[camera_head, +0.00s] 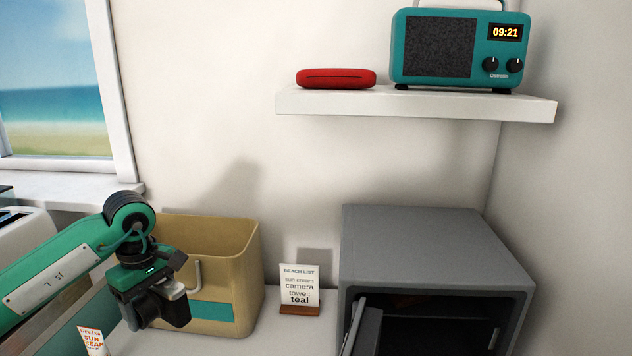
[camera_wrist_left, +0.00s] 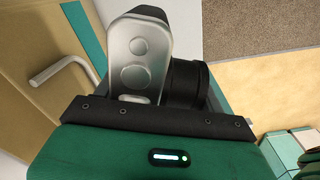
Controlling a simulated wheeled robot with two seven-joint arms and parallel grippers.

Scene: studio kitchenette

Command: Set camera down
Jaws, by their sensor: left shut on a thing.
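The camera (camera_head: 160,308), black and silver, hangs from my left gripper (camera_head: 152,280), in front of the tan bin at the lower left of the head view. In the left wrist view the camera's silver face (camera_wrist_left: 137,62) and dark lens (camera_wrist_left: 187,82) stick out beyond the dark finger edge of the gripper (camera_wrist_left: 155,118). The gripper is shut on it. The camera looks held above the counter (camera_head: 285,338); whether its underside touches anything is hidden. My right gripper does not show.
The tan bin (camera_head: 248,275) with a pale handle stands open behind the gripper. A beach list card (camera_head: 299,287) stands right of it. A grey safe (camera_head: 430,240) with its door (camera_head: 365,328) ajar fills the right. A red case (camera_head: 336,78) and teal radio (camera_head: 460,45) sit on the shelf.

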